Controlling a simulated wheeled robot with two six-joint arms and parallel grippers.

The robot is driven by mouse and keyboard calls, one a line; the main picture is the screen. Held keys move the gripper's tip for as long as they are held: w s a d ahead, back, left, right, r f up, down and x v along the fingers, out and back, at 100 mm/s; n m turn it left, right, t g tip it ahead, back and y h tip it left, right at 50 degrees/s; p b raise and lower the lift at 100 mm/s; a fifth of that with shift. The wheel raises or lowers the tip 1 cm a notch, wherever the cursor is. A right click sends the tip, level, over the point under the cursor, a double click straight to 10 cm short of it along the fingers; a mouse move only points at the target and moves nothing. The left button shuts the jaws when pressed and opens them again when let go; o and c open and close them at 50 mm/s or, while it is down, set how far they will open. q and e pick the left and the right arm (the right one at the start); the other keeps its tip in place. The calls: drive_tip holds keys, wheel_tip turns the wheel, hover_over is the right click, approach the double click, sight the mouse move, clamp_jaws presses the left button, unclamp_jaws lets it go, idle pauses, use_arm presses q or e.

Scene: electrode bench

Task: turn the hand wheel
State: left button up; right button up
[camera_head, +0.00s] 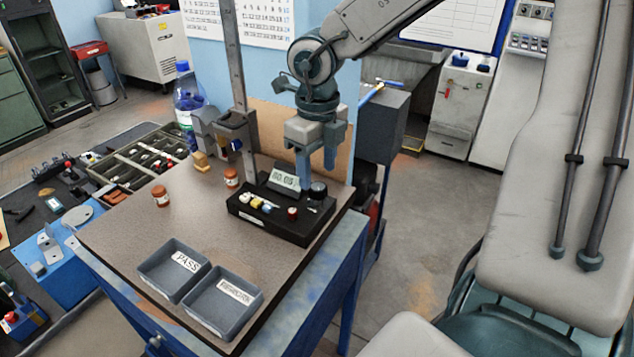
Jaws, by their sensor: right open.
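A black test stand (270,215) with a small display (284,181) and a tall grey column (235,60) stands on the brown bench top. A small round black knob (318,190) sits on the back right of its base; I cannot tell whether this is the hand wheel, and no other wheel shows clearly. My right gripper (317,169) points down just above and behind the knob in the picture. Its two fingers are apart with nothing visible between them. I cannot tell whether a finger touches the stand. My left gripper is not in view.
Two grey trays marked PASS (165,285) and REWORK (218,318) lie at the bench front. A blue-capped bottle (187,100) stands behind.

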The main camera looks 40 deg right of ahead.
sight(318, 186)
wheel_tip(318, 186, down, 2)
drive_tip(key=shift+d+f, duration=0.1)
drive_tip(key=shift+f, duration=0.65)
drive_tip(key=shift+c, duration=0.4)
